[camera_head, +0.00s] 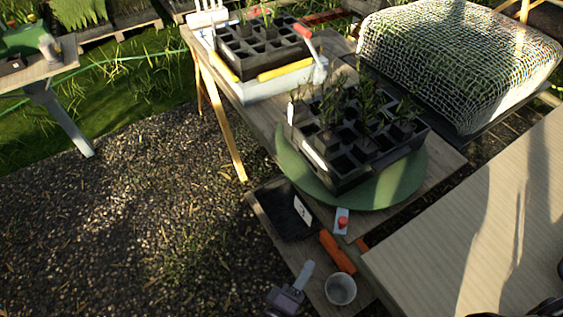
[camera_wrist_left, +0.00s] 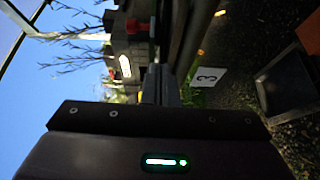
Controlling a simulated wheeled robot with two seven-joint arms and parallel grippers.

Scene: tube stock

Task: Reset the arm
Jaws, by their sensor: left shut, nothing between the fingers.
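My left gripper (camera_head: 307,268) is low in the head view, left of a white cup and below the black tray. Its fingers are shut and empty, pointing up the picture towards the table. In the left wrist view the shut fingers (camera_wrist_left: 157,85) show end-on in the middle, with nothing between them. The gripper touches nothing that I can see.
A black tray (camera_head: 280,221) with a number card (camera_head: 302,210), an orange-handled tool (camera_head: 337,252) and a white cup (camera_head: 340,289) lie close by. A plant tray (camera_head: 342,172) stands on a green disc (camera_head: 402,189). A bare wooden board (camera_head: 480,235) is at right.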

